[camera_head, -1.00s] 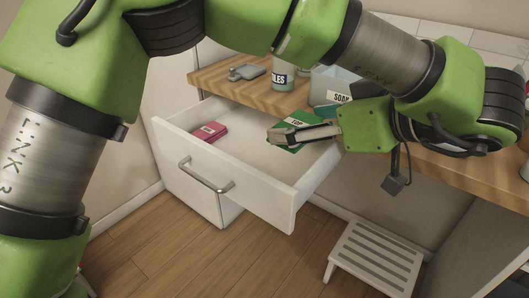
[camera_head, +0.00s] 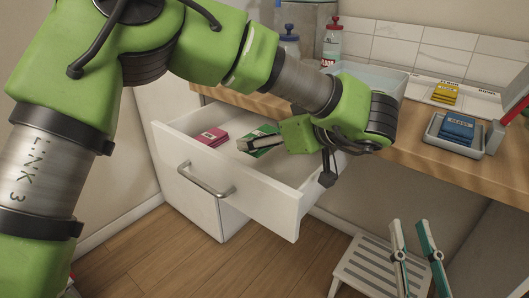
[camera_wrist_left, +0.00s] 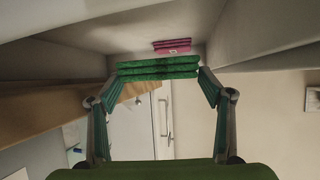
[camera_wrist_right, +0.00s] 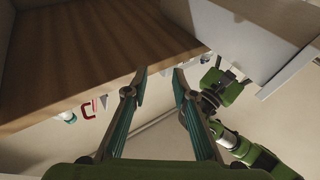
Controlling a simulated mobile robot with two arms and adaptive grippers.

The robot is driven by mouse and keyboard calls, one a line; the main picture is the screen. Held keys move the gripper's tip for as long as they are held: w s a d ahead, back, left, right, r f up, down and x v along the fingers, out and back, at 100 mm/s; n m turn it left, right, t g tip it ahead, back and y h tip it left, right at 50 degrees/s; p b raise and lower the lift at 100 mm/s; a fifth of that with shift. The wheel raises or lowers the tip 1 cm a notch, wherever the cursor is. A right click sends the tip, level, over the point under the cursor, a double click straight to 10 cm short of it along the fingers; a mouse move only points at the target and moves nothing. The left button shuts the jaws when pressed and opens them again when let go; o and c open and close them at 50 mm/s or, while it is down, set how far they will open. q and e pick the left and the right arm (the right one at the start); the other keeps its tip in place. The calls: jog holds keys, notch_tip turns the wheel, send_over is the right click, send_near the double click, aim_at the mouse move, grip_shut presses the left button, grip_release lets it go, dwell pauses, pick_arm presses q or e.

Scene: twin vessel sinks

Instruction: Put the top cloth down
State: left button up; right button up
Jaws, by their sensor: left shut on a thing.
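The green cloth stack (camera_head: 268,131), whose label read TOP in the earlier head view, is inside the open white drawer (camera_head: 245,195). My left gripper (camera_head: 243,146) is at this stack, inside the drawer's outline. In the left wrist view the folded green stack (camera_wrist_left: 157,68) spans between my left fingertips (camera_wrist_left: 158,78), which are shut on it. I cannot tell whether it touches the drawer floor. A pink cloth stack (camera_head: 210,136) lies apart, deeper left in the drawer. My right gripper (camera_head: 415,222) is open and empty above the step stool.
A grey slatted step stool (camera_head: 352,272) stands on the wooden floor. The wooden counter (camera_head: 415,147) holds a tray (camera_head: 476,153) with blue cloths (camera_head: 457,128), yellow cloths (camera_head: 445,92), a pale bin (camera_head: 385,78) and bottles (camera_head: 331,44). The drawer's middle looks clear.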

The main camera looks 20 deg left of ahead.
aim_at(271, 148)
pick_arm(q)
jog(key=shift+w+a+f, duration=0.15)
jog(key=shift+a+f, duration=0.05)
jog(key=shift+f, duration=0.2)
notch_tip(271, 148, down, 3)
jog(key=shift+w+a+f+b, duration=0.1)
jog(key=shift+b, duration=0.5)
pick_arm(e)
jog(key=s+r+t+y, duration=0.1)
jog(key=s+r+t, duration=0.2)
jog(key=r, duration=0.3)
pick_arm(q)
jog(key=shift+f, duration=0.55)
pick_arm(e)
jog(key=shift+s+r+t, duration=0.1)
jog(key=shift+s+t, duration=0.1)
jog(key=shift+t, duration=0.1)
pick_arm(q)
jog(key=o, duration=0.7)
jog(key=shift+o, duration=0.2)
